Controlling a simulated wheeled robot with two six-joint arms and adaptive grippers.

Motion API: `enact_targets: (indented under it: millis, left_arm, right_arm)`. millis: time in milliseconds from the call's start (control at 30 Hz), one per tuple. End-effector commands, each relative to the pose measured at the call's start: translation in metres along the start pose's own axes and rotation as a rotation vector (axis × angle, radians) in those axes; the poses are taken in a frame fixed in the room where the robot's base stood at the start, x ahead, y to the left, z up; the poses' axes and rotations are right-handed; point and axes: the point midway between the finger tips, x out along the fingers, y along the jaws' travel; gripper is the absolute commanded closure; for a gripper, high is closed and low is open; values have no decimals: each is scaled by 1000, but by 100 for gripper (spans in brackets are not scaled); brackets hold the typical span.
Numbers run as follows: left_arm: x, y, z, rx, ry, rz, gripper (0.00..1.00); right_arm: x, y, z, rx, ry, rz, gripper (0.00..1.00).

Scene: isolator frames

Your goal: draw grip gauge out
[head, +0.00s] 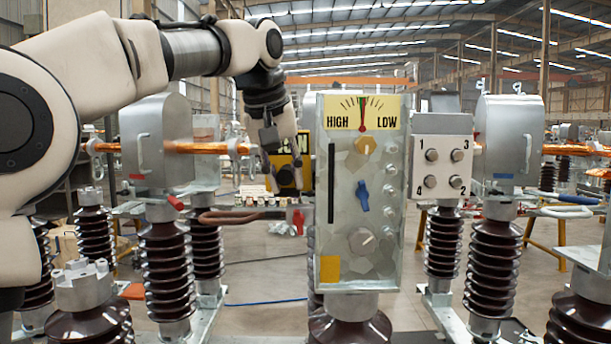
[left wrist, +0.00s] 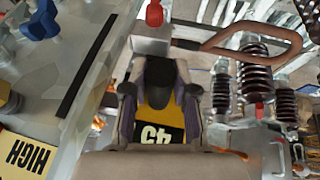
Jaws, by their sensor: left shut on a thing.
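My left gripper (head: 285,182) reaches down from the upper left, just left of the tall grey control box. In the left wrist view its fingers (left wrist: 160,100) are shut on the grip gauge (left wrist: 162,115), a yellow and black piece that reads "45" upside down, with a dark rounded end (left wrist: 158,73) between the fingers. In the head view a yellow and black part (head: 297,158) shows behind and beside the fingers, partly hidden by them. Whether the gauge touches anything beyond the fingers I cannot tell. My right gripper is not in view.
The control box (head: 346,240) carries a HIGH/LOW dial (head: 363,112), a blue knob (head: 362,195) and a black slot, close right of the gripper. A brown curved rod (head: 235,217) and red piece (head: 297,218) lie below. Ribbed insulators (head: 167,265) stand left; a numbered box (head: 442,160) stands right.

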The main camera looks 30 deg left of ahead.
Motion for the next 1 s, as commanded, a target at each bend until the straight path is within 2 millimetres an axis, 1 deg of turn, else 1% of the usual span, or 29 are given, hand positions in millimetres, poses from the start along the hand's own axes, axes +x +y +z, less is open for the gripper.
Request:
enact_targets:
  millis: [33, 300, 1000]
  left_arm:
    - [2, -3, 0, -2, 2, 1, 100]
    - [0, -17, 0, -1, 1, 1, 100]
    - [-7, -57, -3, -1, 0, 0, 100]
  right_arm:
    - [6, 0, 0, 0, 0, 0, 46]
    - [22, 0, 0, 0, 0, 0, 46]
    - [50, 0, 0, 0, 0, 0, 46]
